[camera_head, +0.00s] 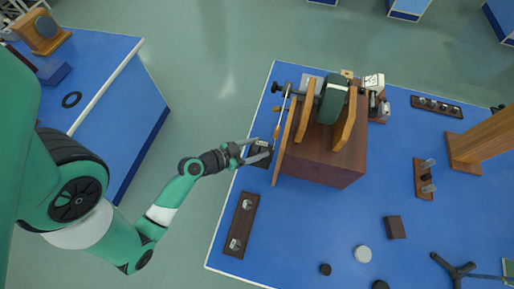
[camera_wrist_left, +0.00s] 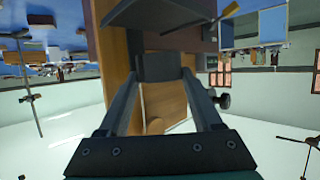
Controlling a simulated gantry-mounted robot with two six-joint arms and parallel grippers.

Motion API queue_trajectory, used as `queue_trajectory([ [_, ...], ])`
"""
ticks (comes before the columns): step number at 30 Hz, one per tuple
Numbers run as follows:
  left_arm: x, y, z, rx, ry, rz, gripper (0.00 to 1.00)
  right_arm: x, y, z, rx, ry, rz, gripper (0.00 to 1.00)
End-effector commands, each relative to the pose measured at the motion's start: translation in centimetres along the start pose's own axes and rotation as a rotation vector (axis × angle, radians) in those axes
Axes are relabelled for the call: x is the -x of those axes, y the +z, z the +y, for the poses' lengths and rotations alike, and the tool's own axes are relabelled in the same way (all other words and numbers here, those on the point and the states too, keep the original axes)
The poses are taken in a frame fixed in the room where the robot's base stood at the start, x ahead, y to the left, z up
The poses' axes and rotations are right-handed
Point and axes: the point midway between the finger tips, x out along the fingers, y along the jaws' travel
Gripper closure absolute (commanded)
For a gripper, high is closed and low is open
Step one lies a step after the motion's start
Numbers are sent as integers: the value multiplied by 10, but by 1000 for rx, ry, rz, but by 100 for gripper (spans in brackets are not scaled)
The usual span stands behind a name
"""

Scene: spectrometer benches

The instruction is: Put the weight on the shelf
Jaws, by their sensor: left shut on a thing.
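My left gripper (camera_head: 253,153) is at the left edge of the blue bench, beside the large brown wooden apparatus (camera_head: 322,165). In the left wrist view, the fingers (camera_wrist_left: 161,75) are shut on a small dark grey block (camera_wrist_left: 160,67), which looks like the weight. A light wooden board stands behind it, and a dark flat plate (camera_wrist_left: 160,12) hangs over it. In the head view a dark piece (camera_head: 262,146) shows at the fingertips; I cannot tell the block from what lies around it. I cannot clearly make out which part is the shelf. My right gripper is not in view.
A dark wooden strip with metal fittings (camera_head: 241,225) lies near the bench's left edge. Dark and grey discs (camera_head: 363,254) and a small brown block (camera_head: 395,227) sit at the front. A second blue bench (camera_head: 105,75) stands left, across a floor gap.

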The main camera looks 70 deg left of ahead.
Motion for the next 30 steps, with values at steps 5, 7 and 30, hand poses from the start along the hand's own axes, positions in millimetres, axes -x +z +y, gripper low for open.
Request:
queue_trajectory([
  [5,-10,22,0,3,0,1,100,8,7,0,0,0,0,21],
  [7,-13,30,-1,2,-1,2,100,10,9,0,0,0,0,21],
  [30,-15,36,0,1,-1,0,4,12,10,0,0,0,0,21],
])
